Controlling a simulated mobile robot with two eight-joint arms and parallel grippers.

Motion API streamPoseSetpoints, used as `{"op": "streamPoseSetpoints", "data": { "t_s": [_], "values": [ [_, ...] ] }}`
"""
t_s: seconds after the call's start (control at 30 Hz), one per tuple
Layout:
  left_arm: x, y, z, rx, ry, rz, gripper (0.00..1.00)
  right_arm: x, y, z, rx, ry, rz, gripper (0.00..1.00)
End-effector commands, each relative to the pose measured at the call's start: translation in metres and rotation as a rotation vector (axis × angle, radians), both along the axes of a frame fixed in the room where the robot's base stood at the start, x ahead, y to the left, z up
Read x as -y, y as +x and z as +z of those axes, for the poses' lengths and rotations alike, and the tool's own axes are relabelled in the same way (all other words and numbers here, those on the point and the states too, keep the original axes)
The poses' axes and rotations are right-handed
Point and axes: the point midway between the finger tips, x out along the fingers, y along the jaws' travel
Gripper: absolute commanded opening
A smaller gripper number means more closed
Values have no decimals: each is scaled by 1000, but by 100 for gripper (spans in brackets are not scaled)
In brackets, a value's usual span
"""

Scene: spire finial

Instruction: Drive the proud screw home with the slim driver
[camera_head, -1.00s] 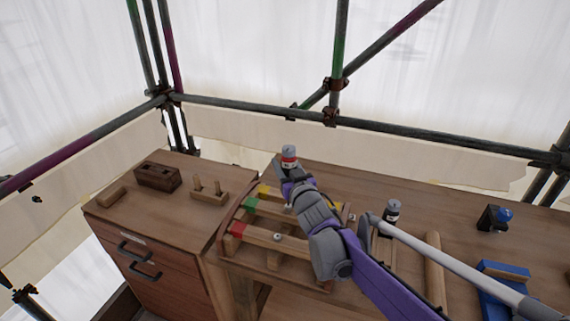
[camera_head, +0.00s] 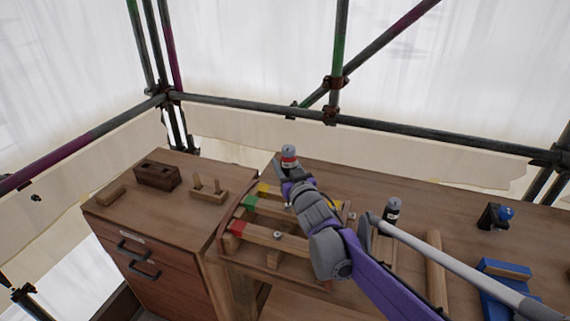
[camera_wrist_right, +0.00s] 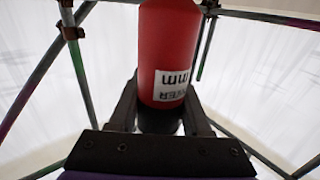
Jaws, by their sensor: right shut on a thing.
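My right gripper (camera_head: 287,171) is shut on a driver (camera_head: 289,153) with a grey cap and a red band. In the right wrist view its red body (camera_wrist_right: 170,50) with a white label stands between the fingers; its tip is hidden, and I cannot tell whether it is the slim one. It is above the far side of a wooden frame (camera_head: 262,262) with red, green and yellow marks. A screw head (camera_head: 277,235) shows on the frame's near slat. My arm hides part of the frame. My left gripper is not in view.
A second grey-and-black driver (camera_head: 392,209) stands in a wooden holder to the right. The left cabinet holds a dark block (camera_head: 158,177) and a peg stand (camera_head: 209,192).

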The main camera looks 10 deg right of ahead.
Motion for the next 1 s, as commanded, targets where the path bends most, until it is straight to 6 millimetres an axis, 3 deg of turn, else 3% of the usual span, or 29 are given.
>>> {"op": "streamPoseSetpoints", "data": {
  "t_s": [1.0],
  "values": [
    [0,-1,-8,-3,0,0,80,0,0,-7,-1,1,0,0]
  ]
}}
